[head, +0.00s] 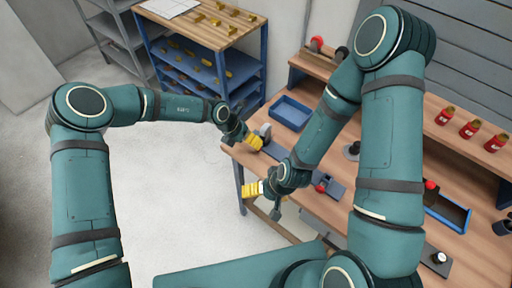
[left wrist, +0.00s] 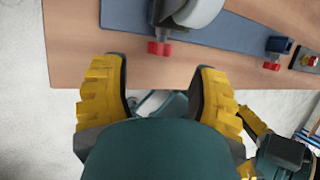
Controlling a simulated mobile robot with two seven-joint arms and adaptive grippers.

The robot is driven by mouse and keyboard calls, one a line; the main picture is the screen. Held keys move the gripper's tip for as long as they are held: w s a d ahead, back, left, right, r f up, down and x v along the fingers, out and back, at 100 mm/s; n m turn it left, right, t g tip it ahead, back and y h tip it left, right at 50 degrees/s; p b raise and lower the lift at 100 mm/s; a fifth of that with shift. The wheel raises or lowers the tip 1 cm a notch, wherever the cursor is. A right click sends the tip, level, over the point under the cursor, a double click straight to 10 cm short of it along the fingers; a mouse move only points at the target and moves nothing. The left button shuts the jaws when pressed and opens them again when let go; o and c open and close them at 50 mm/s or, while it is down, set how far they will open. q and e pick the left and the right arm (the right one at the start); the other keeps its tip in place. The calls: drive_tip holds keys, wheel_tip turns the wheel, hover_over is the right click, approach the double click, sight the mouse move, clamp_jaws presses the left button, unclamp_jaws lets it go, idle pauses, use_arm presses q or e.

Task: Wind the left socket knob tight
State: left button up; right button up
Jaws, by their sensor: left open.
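A second red knob (left wrist: 271,66) is farther right, under a small blue block. I cannot tell for sure which is the left socket knob. My left gripper (left wrist: 160,92) is open and empty, its yellow fingers short of the first knob. In the head view my left gripper (head: 254,142) is at the bench's left end. My right gripper (head: 252,188) is off the bench's front edge; its fingers look apart.
The wooden bench (head: 390,215) carries a blue tray (head: 290,112), a grey fixture with a red knob (head: 322,187), and red cans (head: 469,129) on a back shelf. A blue rack (head: 205,70) with brass-coloured parts stands behind. The floor left of the bench is clear.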

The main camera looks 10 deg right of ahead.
use_arm(q)
drive_tip(key=shift+x, duration=2.75)
drive_tip(key=shift+s, duration=0.1)
clamp_jaws()
